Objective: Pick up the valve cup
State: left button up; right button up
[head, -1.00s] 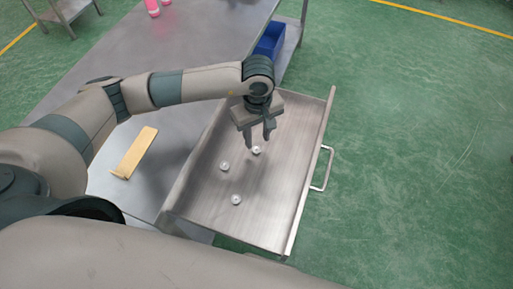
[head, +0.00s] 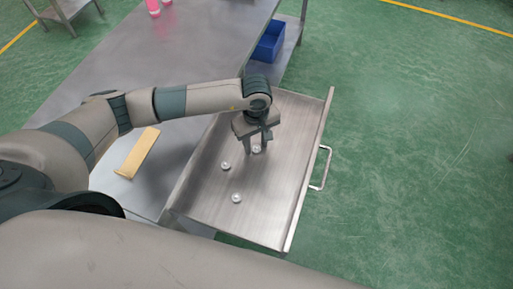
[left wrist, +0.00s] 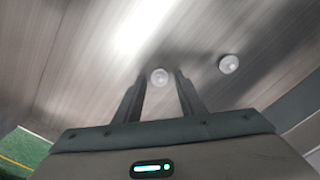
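Three small whitish valve cups lie apart in the open metal drawer (head: 285,185). One valve cup (head: 256,149) is right at the fingertips of my left gripper (head: 257,146). In the left wrist view this valve cup (left wrist: 159,76) shows between the two finger ends (left wrist: 158,78), with a gap on each side. The left gripper is open, pointing down into the drawer. A second valve cup (head: 226,166) lies nearer and to the left; a third valve cup (head: 236,198) lies nearer still. The wrist view shows one other valve cup (left wrist: 229,64) to the right. My right gripper is not in view.
The drawer has raised side walls and a handle (head: 321,168) on its right. A tan flat piece (head: 137,153) lies on the steel table (head: 130,75). A blue bin (head: 270,42) and pink items (head: 153,7) are farther back. Green floor is clear at right.

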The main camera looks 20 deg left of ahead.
aim_at(256, 147)
pick_arm(q)
grip_shut()
jog(key=shift+r, duration=0.1)
jog(key=shift+r+b, duration=0.4)
jog(key=shift+r, duration=0.1)
jog(key=shift+r+b, duration=0.4)
jog(key=shift+r, duration=0.9)
jog(key=w+d+r+b, duration=0.5)
jog(key=w+d+r, duration=0.2)
jog(key=d, duration=0.1)
jog(key=shift+w+d, duration=0.35)
jog(key=shift+w, duration=0.05)
pick_arm(e)
jog(key=w+a+r+t+y, duration=0.1)
jog(key=w+a+t, duration=0.2)
jog(key=w, duration=0.7)
jog(key=w+a+r+t, duration=0.1)
jog(key=w+a, duration=0.4)
jog(key=w, duration=0.5)
jog(key=shift+w+r+t+y, duration=0.15)
jog(key=shift+r+t+y, duration=0.25)
jog(key=shift+t, duration=0.5)
